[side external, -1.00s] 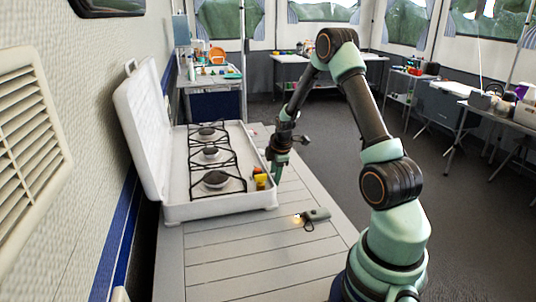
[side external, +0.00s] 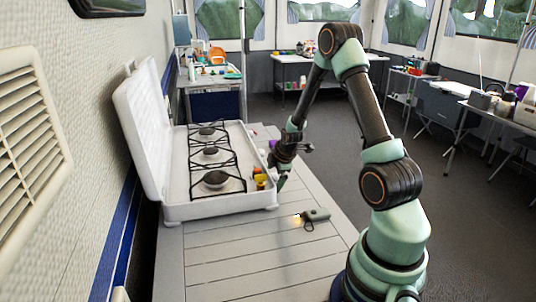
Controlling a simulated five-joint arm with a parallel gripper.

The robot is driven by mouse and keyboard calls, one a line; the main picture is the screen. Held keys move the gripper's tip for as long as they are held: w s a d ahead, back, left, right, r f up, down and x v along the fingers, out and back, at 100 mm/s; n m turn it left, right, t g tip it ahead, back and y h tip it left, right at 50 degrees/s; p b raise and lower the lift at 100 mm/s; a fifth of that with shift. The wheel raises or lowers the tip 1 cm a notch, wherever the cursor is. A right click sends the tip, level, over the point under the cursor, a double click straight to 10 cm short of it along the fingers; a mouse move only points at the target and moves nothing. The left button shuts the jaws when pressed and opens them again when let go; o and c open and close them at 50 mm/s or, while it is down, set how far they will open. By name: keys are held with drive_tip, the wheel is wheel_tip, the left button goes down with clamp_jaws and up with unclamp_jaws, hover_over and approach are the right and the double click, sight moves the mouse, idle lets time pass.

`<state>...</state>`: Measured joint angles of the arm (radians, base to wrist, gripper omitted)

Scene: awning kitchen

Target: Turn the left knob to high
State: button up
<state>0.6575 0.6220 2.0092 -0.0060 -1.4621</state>
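A white camp stove (side external: 215,212) with its lid open stands on the slatted table. Its front edge faces right, toward my arm. Small yellow (side external: 260,183) and orange (side external: 257,171) pieces show at that front edge. Whether they are knobs, and where any knob points, is too small to tell. My gripper (side external: 279,182) is low beside the front edge, just right of the yellow piece, tilted. I cannot tell whether it touches anything or whether its fingers are open.
Three burners with black wire grates (side external: 214,180) fill the stove top. A purple object (side external: 272,145) shows behind my gripper. The table's near part is clear.

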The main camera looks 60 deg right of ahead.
idle(0.3)
drive_tip(key=v, duration=0.6)
drive_tip(key=shift+w+d+r, duration=0.15)
drive_tip(key=shift+w+r, duration=0.05)
drive_tip(key=shift+r, duration=0.4)
